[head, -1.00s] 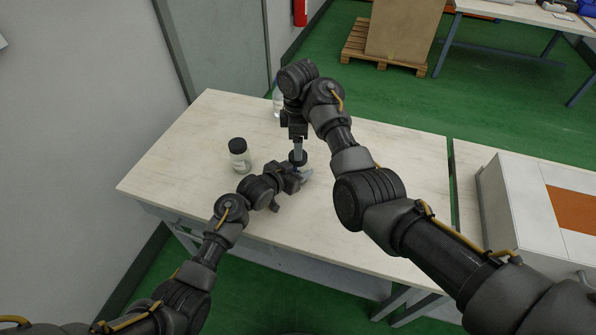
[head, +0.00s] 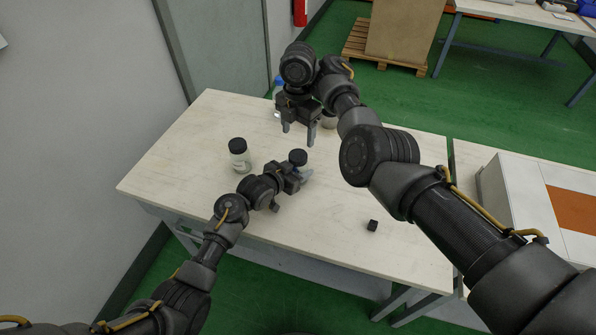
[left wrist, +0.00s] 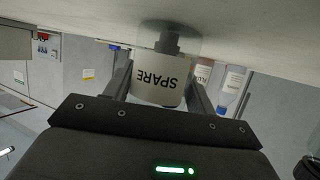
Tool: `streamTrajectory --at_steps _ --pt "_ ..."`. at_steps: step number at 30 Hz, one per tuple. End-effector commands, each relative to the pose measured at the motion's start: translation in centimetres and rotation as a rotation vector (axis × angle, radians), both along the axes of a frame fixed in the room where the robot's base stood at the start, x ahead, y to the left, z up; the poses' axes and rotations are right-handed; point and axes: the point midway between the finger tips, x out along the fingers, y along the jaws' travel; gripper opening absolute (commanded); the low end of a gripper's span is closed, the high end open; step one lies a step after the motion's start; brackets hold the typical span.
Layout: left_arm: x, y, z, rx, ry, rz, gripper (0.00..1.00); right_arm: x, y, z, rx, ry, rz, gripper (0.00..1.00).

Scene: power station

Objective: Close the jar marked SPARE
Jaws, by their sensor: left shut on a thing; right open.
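The jar marked SPARE (left wrist: 160,78) is a clear jar with a white label. It shows upside down in the left wrist view, with something dark inside. My left gripper (left wrist: 158,95) is shut on it; in the head view this gripper (head: 301,178) is low over the table. A black lid (head: 298,157) sits at the top of the held jar. I cannot tell how tightly it is seated, and the jar's body is mostly hidden in the head view. My right gripper (head: 298,137) is open and empty, above and behind the lid, apart from it.
Another jar with a black lid (head: 239,155) stands left on the table (head: 190,165). A blue-capped bottle (head: 277,86) and a partly hidden container (head: 329,121) stand behind my right gripper. A small black cube (head: 372,225) lies at the front right. The table's left and right areas have free room.

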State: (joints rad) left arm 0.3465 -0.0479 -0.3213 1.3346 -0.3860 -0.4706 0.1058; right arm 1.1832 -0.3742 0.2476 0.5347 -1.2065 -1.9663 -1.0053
Motion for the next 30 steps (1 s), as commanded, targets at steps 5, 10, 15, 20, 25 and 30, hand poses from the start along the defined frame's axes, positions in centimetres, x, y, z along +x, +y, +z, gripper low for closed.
streamTrajectory --at_steps 5,10,15,20,25,30 --pt "0.0 0.0 0.1 -0.001 -0.002 0.0 0.0 0.0 0.0 0.0 0.0 0.0 -0.003 0.68" --pt "0.0 0.0 0.1 -0.001 -0.002 0.0 0.0 0.0 -0.1 -0.9 -0.002 0.001 -0.003 0.68" --pt "0.0 0.0 0.1 -0.001 -0.002 0.0 0.0 0.0 -0.2 -3.2 -0.004 0.001 -0.004 0.68" --pt "0.0 0.0 0.1 -0.001 -0.002 0.0 0.0 0.0 -0.1 -5.6 -0.004 0.0 -0.005 0.68" --pt "0.0 0.0 0.1 -0.001 -0.002 0.0 0.0 0.0 -0.1 -7.3 -0.002 0.002 -0.004 0.68" --pt "0.0 0.0 0.1 -0.001 -0.002 0.0 0.0 0.0 0.0 -8.0 -0.001 -0.001 -0.005 0.68"
